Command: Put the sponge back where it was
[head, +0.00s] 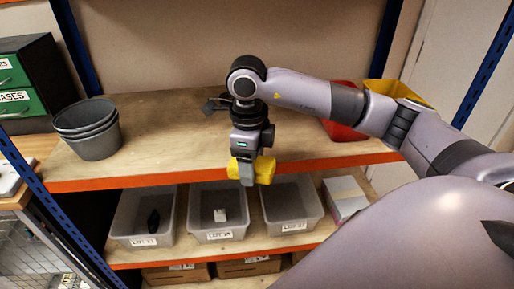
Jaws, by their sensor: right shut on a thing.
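My right gripper (246,172) hangs fingers down near the front edge of the upper wooden shelf (180,118). It is shut on a yellow sponge (265,169), which shows on both sides of the finger. The sponge appears in front of the shelf's orange edge; I cannot tell its exact height above the shelf. My left gripper is not in view.
Stacked grey buckets (92,146) stand at the shelf's left. A red bin (343,127) and a yellow bin (397,91) sit at the right, partly behind my arm. Grey bins, one holding a black item (153,221), another a white item (220,215), fill the lower shelf. The upper shelf's middle is largely clear.

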